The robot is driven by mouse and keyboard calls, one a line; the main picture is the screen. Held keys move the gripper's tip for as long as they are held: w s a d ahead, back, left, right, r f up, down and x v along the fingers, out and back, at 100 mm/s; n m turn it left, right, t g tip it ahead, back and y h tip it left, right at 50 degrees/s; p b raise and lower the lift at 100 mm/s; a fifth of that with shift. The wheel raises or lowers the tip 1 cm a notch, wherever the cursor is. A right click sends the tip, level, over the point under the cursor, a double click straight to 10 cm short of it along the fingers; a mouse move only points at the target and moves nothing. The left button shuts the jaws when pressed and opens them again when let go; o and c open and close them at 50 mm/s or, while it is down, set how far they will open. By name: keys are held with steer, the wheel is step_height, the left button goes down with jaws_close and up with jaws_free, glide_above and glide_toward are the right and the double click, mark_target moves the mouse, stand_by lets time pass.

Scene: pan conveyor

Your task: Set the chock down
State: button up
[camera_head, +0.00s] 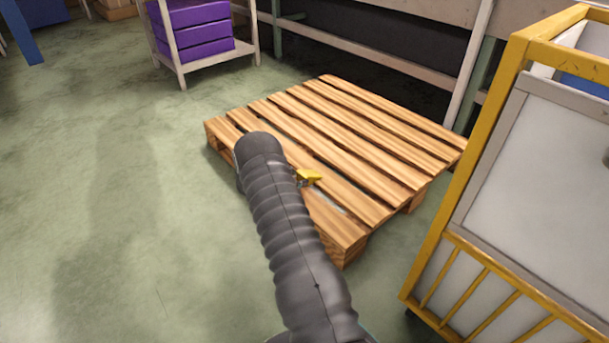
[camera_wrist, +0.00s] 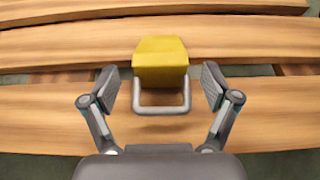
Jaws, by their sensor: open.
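The chock (camera_wrist: 161,62) is a yellow block with a grey metal loop handle, seen in the middle of the wrist view. It rests on the wooden slats of the pallet (camera_wrist: 42,118). My gripper (camera_wrist: 164,88) is open, its two fingers on either side of the handle and clear of it. In the head view the chock (camera_head: 311,175) is a small yellow patch on the pallet (camera_head: 375,130), partly hidden by my arm. My gripper is hidden behind my arm there.
A yellow-framed cart (camera_head: 480,160) with light panels stands close to the pallet's right. A shelf with purple boxes (camera_head: 195,30) stands behind on the left, and a rail runs along the back. The green floor (camera_head: 130,190) at left is clear.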

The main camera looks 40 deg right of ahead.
steer(key=v, duration=0.6)
steer(key=shift+a+r, duration=0.1)
steer(key=shift+a, duration=0.05)
steer(key=shift+a+r, duration=0.2)
steer(key=shift+r, duration=0.05)
steer(key=s+a+r+m+y, duration=0.25)
steer(key=s+a+r, duration=0.2)
steer(key=r, duration=0.45)
steer(key=s+a+r+m+y, duration=0.1)
steer(key=s+a+r+m, duration=0.3)
steer(key=r, duration=0.5)
steer(key=s+a+r+m+y, duration=0.2)
steer(key=s+a+r+m, duration=0.15)
steer(key=s+r, duration=0.4)
steer(key=s+a+r+m+t+y, duration=0.2)
steer(key=s+a+r+m+y, duration=0.2)
steer(key=s+a, duration=0.5)
steer(key=s+a+r+m+t+y, duration=0.2)
steer(key=s+a+r+m+y, duration=0.2)
steer(key=s+a, duration=0.5)
steer(key=s+r, duration=0.2)
steer(key=s, duration=0.4)
steer(key=shift+r+m+t, duration=0.3)
steer(key=shift+r+m, duration=0.05)
steer(key=shift+m, duration=0.05)
steer(key=shift+s+a, duration=0.1)
steer(key=shift+s, duration=0.05)
